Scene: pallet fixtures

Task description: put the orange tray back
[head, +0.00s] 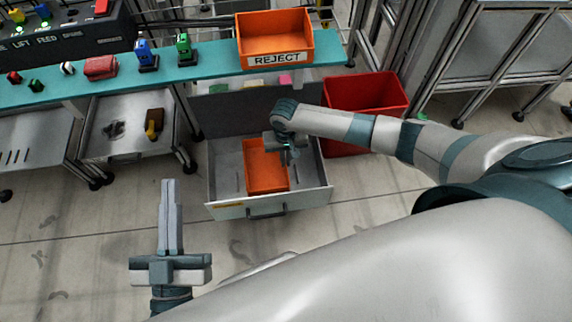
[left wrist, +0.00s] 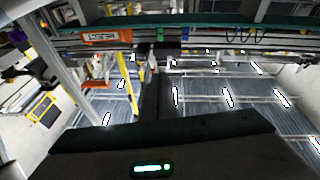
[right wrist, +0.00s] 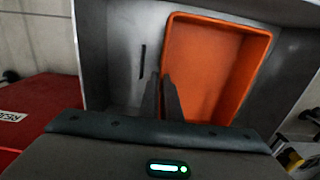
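The orange tray (head: 264,168) is inside the open grey drawer (head: 318,196), below the bench. It also shows in the right wrist view (right wrist: 215,70). My right gripper (head: 290,156) is at the tray's right side in the head view. In the right wrist view its fingers (right wrist: 161,90) stand close together on either side of the tray's near side wall, shut on that wall. I cannot tell whether the tray rests on the drawer floor or is slightly raised. My left gripper (head: 171,190) is shut and empty, in front of the drawer to the left.
An orange REJECT bin (head: 274,38) stands on the teal shelf (head: 205,70) above the drawer. A red bin (head: 365,92) stands on the floor right of the drawer. A grey tray table (head: 130,125) is at the left. Floor in front is clear.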

